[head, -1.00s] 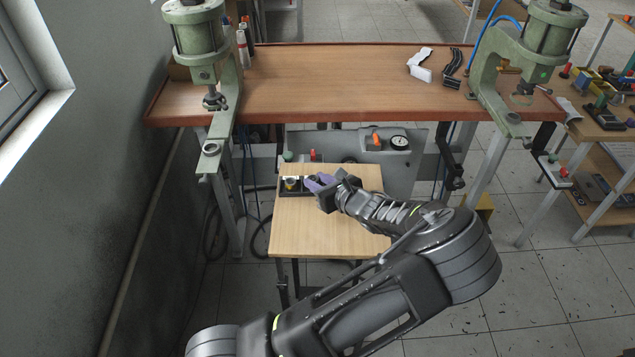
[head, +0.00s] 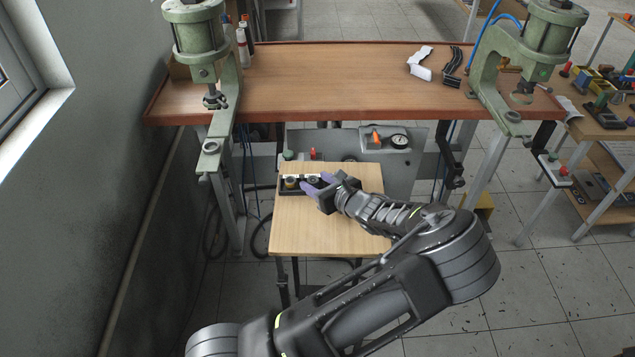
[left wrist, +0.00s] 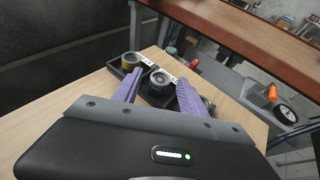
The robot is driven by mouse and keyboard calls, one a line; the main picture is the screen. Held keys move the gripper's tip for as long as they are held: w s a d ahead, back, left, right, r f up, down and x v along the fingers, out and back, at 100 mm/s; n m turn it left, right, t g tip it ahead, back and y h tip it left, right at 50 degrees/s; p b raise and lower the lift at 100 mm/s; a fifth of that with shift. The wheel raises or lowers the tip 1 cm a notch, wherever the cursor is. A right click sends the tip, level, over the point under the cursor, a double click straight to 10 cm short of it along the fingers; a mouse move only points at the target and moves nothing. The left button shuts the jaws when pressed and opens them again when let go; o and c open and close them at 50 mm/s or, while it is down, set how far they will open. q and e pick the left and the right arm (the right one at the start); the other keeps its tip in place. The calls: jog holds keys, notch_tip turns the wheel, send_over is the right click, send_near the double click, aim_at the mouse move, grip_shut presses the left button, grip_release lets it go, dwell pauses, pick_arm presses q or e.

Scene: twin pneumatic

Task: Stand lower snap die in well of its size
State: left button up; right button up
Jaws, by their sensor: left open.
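A dark tray (head: 283,192) with white label strips lies at the back left of the small wooden table; its wall also shows in the left wrist view (left wrist: 114,70). My left gripper (left wrist: 158,80) is open, with one purple finger on each side of the dark die. I cannot tell whether the fingers touch it. My right gripper is not in view.
The small table (head: 310,235) is bare in front of the tray. Behind it stands a higher brown bench (head: 330,85) with a green press at each end (head: 200,50), (head: 530,50). A grey panel with a gauge (head: 399,142) is below the bench.

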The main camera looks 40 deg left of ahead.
pick_arm(q)
jog(key=shift+s+d+r, duration=0.1)
jog(key=shift+d+r, duration=0.15)
jog(key=shift+d, duration=0.2)
jog(key=b+v, duration=0.2)
jog(key=v, duration=0.9)
